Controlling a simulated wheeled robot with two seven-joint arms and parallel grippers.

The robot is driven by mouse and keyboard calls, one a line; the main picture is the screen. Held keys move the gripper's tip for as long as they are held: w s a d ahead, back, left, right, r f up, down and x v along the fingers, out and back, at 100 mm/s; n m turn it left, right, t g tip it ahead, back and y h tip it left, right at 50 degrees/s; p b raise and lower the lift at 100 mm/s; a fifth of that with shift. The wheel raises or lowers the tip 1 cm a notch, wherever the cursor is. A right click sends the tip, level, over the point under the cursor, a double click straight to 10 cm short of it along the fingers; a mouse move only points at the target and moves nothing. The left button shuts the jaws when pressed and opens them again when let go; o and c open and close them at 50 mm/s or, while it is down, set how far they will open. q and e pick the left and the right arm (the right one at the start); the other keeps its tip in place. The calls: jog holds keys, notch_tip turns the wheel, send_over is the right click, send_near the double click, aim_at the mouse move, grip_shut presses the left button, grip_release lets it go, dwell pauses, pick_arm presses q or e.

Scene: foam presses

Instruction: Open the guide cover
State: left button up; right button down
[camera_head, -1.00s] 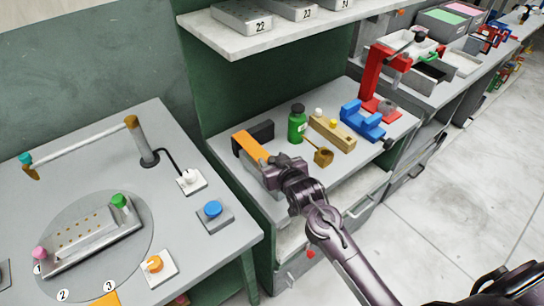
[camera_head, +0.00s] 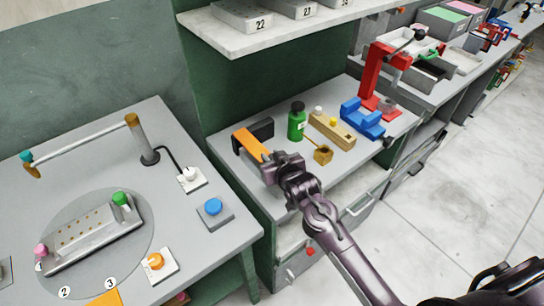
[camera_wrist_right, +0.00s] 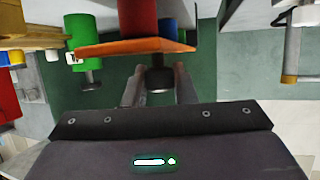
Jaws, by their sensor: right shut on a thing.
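The guide cover, an orange plate (camera_head: 251,143), stands in front of a dark block (camera_head: 262,129) on the middle bench. In the right wrist view the orange plate (camera_wrist_right: 125,47) lies across the upper middle with a dark round knob (camera_wrist_right: 158,78) on its near side. My right gripper (camera_head: 270,163) is at the near right end of the plate. In the wrist view its two fingers (camera_wrist_right: 158,88) are on either side of the knob and shut on it. The contact is partly hidden in the head view. My left gripper is not in view.
A blue vise (camera_head: 362,119) and red press (camera_head: 375,75) are farther right. A shelf (camera_head: 260,43) hangs above.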

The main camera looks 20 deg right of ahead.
jog(key=w+d, duration=0.3)
jog(key=d, duration=0.5)
jog(key=shift+d, duration=0.35)
jog(key=shift+w, duration=0.1)
jog(key=c, duration=1.2)
grip_release()
jog(key=b+v, duration=0.1)
jog(key=v, duration=0.6)
jog(key=shift+s+r, duration=0.15)
jog(key=shift+s, duration=0.25)
